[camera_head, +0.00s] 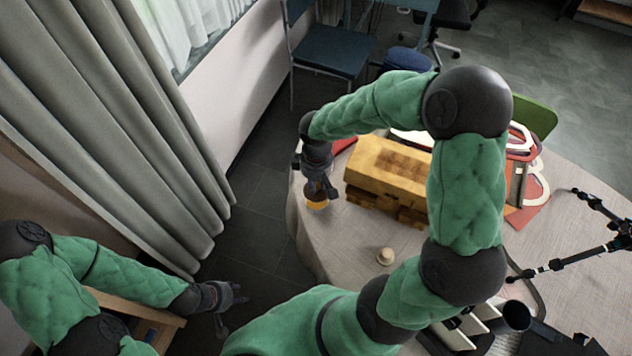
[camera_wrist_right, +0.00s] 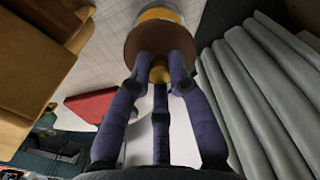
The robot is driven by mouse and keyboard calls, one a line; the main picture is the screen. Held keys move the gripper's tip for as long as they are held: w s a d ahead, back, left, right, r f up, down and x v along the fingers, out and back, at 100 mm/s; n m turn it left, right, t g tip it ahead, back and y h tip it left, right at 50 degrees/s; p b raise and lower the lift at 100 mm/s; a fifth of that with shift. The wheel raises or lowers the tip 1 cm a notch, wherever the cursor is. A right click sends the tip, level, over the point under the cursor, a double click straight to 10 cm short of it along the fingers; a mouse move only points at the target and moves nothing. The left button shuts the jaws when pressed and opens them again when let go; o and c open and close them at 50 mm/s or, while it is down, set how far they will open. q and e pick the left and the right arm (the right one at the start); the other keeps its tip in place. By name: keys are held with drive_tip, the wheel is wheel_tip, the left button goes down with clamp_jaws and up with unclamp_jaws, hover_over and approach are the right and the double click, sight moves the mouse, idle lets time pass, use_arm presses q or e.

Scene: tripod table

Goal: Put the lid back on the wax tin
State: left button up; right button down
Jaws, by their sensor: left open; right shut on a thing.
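My right gripper (camera_wrist_right: 160,80) is shut on the yellow knob of a round brown lid (camera_wrist_right: 140,42) in the right wrist view. The wax tin (camera_wrist_right: 158,14), yellow with a greyish clear-looking part, shows just past the lid and is largely hidden by it. In the head view the right gripper (camera_head: 320,187) points down over the amber tin (camera_head: 317,204) near the table's left edge. I cannot tell whether the lid touches the tin. My left gripper (camera_head: 228,297) is open and empty, low at the left, away from the table.
A yellow wooden chest (camera_head: 385,165) stands right of the tin on the cloth-covered table (camera_head: 345,240). A small cream object (camera_head: 385,256) lies nearer. A black jointed stand (camera_head: 560,263) is at the right. Grey curtains (camera_head: 120,120) hang at the left.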

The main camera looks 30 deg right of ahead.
sight(317, 193)
drive_tip(key=shift+f+b, duration=1.4)
drive_tip(key=shift+f, duration=0.55)
drive_tip(key=shift+f+b, duration=0.6)
drive_tip(key=shift+f, duration=0.2)
drive_tip(key=shift+f, duration=0.15)
idle(0.5)
drive_tip(key=c, duration=0.6)
unclamp_jaws()
